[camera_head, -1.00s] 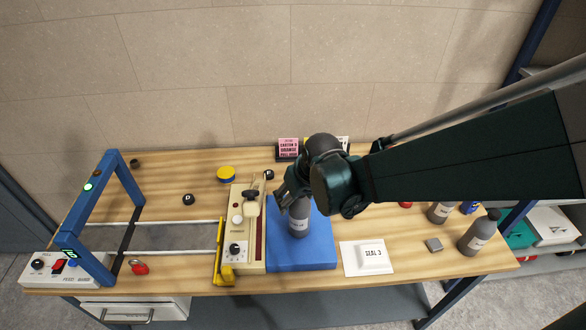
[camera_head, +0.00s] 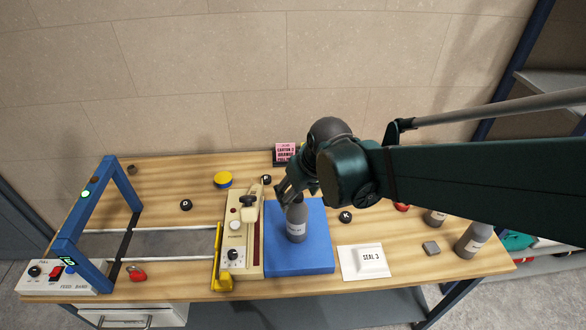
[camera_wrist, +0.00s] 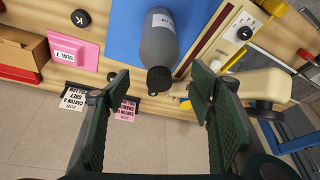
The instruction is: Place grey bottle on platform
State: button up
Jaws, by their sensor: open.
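My gripper (camera_head: 287,193) is just behind and above the bottle in the head view. In the wrist view my gripper (camera_wrist: 158,100) has its two green finger pads wide apart, with nothing held. The bottle's cap lies ahead of the gap between them. The fingertips are partly hidden by my wrist in the head view.
A cream press unit (camera_head: 241,262) with a yellow guard (camera_head: 222,270) stands left of the platform. A white seal pad (camera_head: 364,262) lies right. More grey bottles (camera_head: 473,239) stand far right. A blue frame (camera_head: 77,235) stands left. Black pucks lie around.

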jog(key=shift+v, duration=2.15)
jog(key=shift+d, duration=0.1)
jog(key=s+d+r+m+t+h, duration=0.1)
jog(key=s+d+r+m+t, duration=0.2)
jog(key=s+d, duration=0.9)
jog(key=d+r+m, duration=0.1)
jog(key=d+r, duration=0.1)
jog(key=d, duration=0.1)
jog(key=shift+d+h, duration=0.15)
jog(key=shift+h, duration=0.25)
